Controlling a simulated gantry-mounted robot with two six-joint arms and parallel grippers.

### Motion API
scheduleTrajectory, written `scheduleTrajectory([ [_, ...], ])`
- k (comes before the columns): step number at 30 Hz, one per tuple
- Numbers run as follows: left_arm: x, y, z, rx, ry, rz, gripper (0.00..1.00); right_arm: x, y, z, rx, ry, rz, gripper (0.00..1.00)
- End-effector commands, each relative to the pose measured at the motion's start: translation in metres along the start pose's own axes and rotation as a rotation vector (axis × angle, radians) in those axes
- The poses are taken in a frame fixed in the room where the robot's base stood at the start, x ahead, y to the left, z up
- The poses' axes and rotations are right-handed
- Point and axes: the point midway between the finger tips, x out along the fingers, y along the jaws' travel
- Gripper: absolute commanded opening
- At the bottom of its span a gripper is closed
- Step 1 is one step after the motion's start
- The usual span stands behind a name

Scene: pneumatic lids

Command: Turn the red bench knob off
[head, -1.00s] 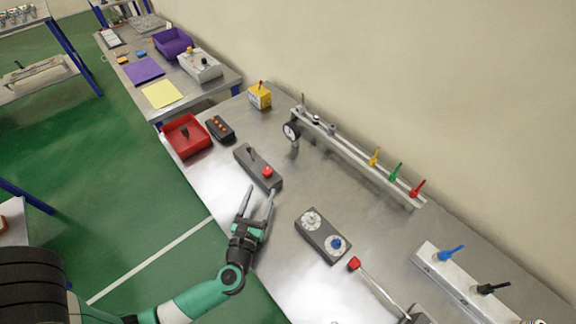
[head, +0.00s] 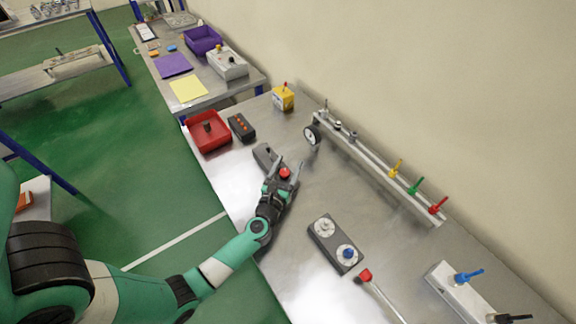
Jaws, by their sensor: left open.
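A dark box (head: 263,155) on the steel bench carries a round red knob (head: 285,172). My left gripper (head: 290,162) is over the near end of this box, with its two fingers spread apart. The red knob shows between the fingers, and I cannot tell whether they touch it. The gripper hides much of the near part of the box. My right gripper is not in view.
Beside the box are a dark panel with white and blue dials (head: 336,243) and a red-tipped lever (head: 366,276). A rail (head: 375,168) with yellow, green and red handles runs along the wall. A red tray (head: 208,147) and a button box (head: 241,127) lie farther back.

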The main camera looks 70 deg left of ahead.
Motion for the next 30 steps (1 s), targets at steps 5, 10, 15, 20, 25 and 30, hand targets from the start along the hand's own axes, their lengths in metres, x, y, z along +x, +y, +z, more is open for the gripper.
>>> scheduleTrajectory([
  [5,-0.0002,0.0000,0.0000,0.000,0.000,0.000,0.64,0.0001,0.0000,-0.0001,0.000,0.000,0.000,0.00],
  [10,-0.0004,0.0000,0.0000,0.000,0.000,0.000,0.34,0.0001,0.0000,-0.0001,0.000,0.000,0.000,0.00],
  [15,-0.0005,0.0000,0.0000,0.000,0.000,0.000,0.03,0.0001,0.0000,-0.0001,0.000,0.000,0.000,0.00],
  [20,-0.0005,0.0000,0.0000,-0.001,0.000,0.000,0.00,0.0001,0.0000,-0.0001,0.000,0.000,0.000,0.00],
  [25,-0.0006,0.0004,0.0000,0.000,0.000,-0.011,0.00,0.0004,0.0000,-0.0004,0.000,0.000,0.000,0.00],
  [30,-0.0005,-0.0004,0.0002,0.000,0.001,-0.062,0.00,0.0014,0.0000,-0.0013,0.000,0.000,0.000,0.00],
])
